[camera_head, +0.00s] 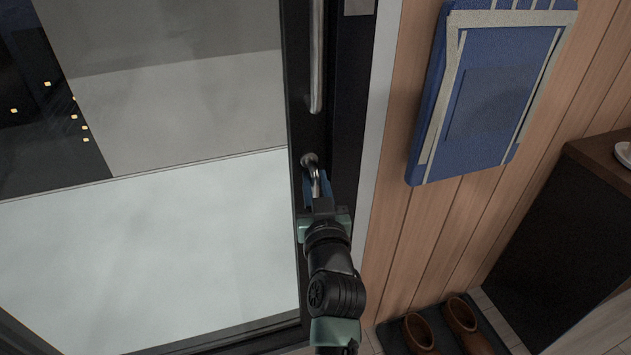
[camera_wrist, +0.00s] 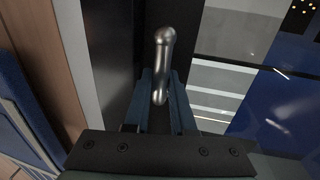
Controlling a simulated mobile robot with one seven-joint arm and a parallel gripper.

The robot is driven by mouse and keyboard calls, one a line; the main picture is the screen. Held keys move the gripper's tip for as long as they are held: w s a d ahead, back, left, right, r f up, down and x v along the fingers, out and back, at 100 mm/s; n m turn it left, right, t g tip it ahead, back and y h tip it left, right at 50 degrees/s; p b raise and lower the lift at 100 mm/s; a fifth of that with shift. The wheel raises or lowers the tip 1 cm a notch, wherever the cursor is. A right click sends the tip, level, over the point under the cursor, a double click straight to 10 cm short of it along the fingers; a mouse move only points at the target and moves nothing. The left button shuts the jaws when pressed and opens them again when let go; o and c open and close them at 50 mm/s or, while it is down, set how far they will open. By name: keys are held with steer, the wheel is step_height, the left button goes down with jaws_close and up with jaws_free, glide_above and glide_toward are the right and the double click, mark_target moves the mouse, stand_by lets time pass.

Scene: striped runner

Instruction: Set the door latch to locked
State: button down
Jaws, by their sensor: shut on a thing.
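The door latch (camera_head: 312,165) is a small metal lever on the dark frame of a glass door (camera_head: 240,220), below a long vertical handle bar (camera_head: 316,60). In the wrist view the latch (camera_wrist: 163,50) is a bent metal lever whose lower part sits between the blue fingers. My gripper (camera_head: 317,188) is shut on the latch lever, which points downward in the head view. In the wrist view my gripper (camera_wrist: 160,88) has one finger on each side of the lever. The finger contact is partly hidden in the head view.
A blue and cream padded panel (camera_head: 490,100) hangs on the wooden wall right of the door. A dark cabinet (camera_head: 560,230) stands at the right. Brown shoes (camera_head: 463,318) rest on a dark mat (camera_head: 393,338) at the lower right.

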steer(key=shift+m+p, duration=0.3)
steer(key=shift+p, duration=0.15)
steer(key=m+p, duration=0.2)
steer(key=p, duration=0.1)
steer(key=shift+s+a+r+g, duration=0.1)
steer(key=shift+a+r+g, duration=0.1)
steer(key=shift+a+g, duration=0.15)
steer(key=m+p, duration=0.2)
steer(key=m, duration=0.1)
steer(key=a+m+g+y+p, duration=0.1)
steer(key=m+p, duration=0.2)
steer(key=r+m+p, duration=0.1)
steer(key=m+p, duration=0.1)
steer(key=m, duration=0.1)
steer(key=shift+s+a+g+p, duration=0.2)
steer(key=shift+s+g+p, duration=0.1)
steer(key=shift+g+p, duration=0.1)
steer(key=m+p, duration=0.1)
steer(key=m+y, duration=0.1)
steer(key=m, duration=0.1)
steer(key=shift+a+r+m+p, duration=0.1)
steer(key=shift+r+m+p, duration=0.2)
steer(key=shift+r+p, duration=0.1)
steer(key=shift+y, duration=0.3)
steer(key=c, duration=1)
jaws_free()
